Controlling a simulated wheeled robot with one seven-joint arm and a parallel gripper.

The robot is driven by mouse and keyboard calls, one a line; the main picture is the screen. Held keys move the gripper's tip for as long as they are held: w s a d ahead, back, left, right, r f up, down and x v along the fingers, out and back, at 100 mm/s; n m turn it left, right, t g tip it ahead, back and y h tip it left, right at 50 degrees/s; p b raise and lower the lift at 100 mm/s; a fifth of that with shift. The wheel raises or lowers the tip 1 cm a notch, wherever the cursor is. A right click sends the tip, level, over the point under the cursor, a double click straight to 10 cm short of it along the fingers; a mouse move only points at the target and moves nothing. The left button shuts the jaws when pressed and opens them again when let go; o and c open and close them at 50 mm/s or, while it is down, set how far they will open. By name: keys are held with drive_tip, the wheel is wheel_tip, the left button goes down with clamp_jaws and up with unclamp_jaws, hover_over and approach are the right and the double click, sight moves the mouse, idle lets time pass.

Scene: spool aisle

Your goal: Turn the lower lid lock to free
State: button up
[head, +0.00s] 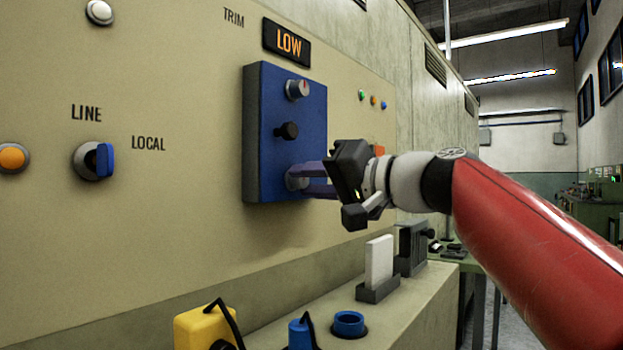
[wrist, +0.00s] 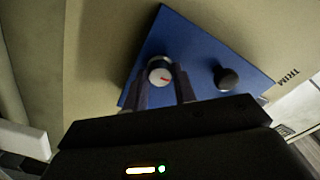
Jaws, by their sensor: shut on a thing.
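A blue lid box (head: 263,133) is mounted on the beige panel, with its locks in a column. The upper lock (head: 298,89) is a silver round knob with a red mark. The lower lid lock (head: 293,184) is a similar silver knob near the box's bottom; its face is mostly hidden by my fingers in the head view. My gripper (head: 300,181) is shut on this lower lock. In the wrist view, the lower lock (wrist: 159,70) sits between my two fingers and shows a red mark on its face.
A black knob (head: 286,131) sits between the two locks and also shows in the wrist view (wrist: 227,78). A lit LOW sign (head: 288,43) is above the box.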

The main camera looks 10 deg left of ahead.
drive_tip(key=shift+m, duration=0.7)
drive_tip(key=o, duration=1)
drive_tip(key=shift+d, duration=0.1)
drive_tip(key=b+v, duration=0.1)
drive_tip(key=v, duration=0.6)
drive_tip(key=shift+d+b, duration=0.3)
drive_tip(key=shift+s+f, duration=0.1)
